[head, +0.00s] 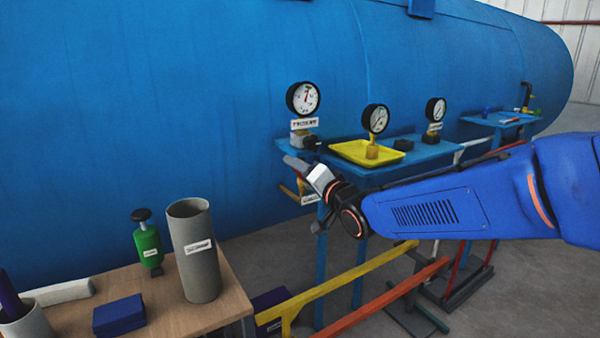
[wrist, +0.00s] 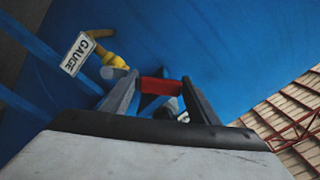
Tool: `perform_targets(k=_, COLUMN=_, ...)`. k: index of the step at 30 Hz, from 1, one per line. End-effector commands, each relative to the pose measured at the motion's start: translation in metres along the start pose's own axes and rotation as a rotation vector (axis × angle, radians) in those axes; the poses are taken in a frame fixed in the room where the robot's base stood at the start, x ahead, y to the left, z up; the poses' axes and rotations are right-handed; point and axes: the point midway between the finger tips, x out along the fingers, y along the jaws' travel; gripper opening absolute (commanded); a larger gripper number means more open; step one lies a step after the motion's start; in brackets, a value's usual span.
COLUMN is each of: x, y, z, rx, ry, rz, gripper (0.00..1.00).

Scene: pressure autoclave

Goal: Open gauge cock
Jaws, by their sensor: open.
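A white tag reading GAUGE (wrist: 77,54) hangs by a yellow pipe fitting (wrist: 108,52) in the wrist view. In the head view, the yellow pipe (head: 288,191) shows low at the tank side, left of my gripper (head: 308,170). A red bar (wrist: 158,85), which looks like the cock's handle, lies crosswise between the tips of my gripper (wrist: 157,92) in the wrist view. The fingers are open, one on each side of it. I cannot tell whether they touch it. The cock's body is mostly hidden by my gripper.
The large blue tank (head: 180,110) fills the space behind. A pressure gauge (head: 303,98) stands just above my gripper. A blue shelf (head: 425,153) with a yellow tray (head: 350,151) lies to the right. A wooden table (head: 235,300) and yellow and orange rails stand below.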

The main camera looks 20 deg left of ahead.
Motion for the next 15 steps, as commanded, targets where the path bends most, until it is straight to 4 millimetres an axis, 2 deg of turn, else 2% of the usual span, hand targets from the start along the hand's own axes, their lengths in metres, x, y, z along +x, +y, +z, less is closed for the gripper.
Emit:
perform_targets(k=5, x=-0.013, y=0.000, z=-0.001, rx=0.000, ry=0.001, rz=0.000, gripper=0.55)
perform_targets(k=15, x=-0.071, y=-0.001, z=-0.001, rx=-0.001, ry=0.001, rz=-0.001, gripper=0.55)
